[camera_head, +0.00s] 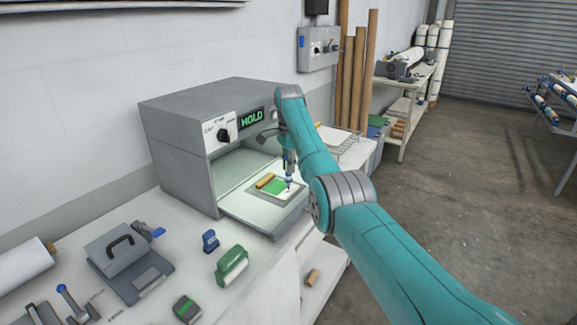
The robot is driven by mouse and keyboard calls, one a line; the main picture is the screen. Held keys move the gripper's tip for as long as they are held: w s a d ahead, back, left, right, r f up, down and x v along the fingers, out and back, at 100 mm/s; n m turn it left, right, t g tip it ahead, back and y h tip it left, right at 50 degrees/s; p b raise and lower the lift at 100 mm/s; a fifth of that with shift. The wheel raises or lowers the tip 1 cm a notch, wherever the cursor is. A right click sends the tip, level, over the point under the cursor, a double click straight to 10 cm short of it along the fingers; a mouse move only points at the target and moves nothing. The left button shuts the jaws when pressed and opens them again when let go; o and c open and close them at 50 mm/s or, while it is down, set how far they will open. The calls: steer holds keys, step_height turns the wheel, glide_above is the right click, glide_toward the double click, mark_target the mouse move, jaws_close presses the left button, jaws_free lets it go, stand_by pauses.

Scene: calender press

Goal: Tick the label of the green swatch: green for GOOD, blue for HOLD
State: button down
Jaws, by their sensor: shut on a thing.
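The grey press cabinet (175,150) stands on the white bench, and its display (251,117) reads HOLD in green letters. A green swatch (274,187) lies on a grey plate (262,200) on the tray at the cabinet's open front. A pale patch, perhaps its label (289,192), shows at the swatch's right end. My gripper (290,164) points down over that end and is shut on a slim marker (289,179) with blue on it. The marker's tip is at or just above the pale patch; I cannot tell whether it touches.
A tan block (265,180) lies at the swatch's left edge. A blue item (210,241), a green one (232,265) and a grey handled device (124,255) stand on the bench in front. Brown tubes (359,80) lean on the wall behind.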

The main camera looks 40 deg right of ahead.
steer(key=shift+r, duration=2.95)
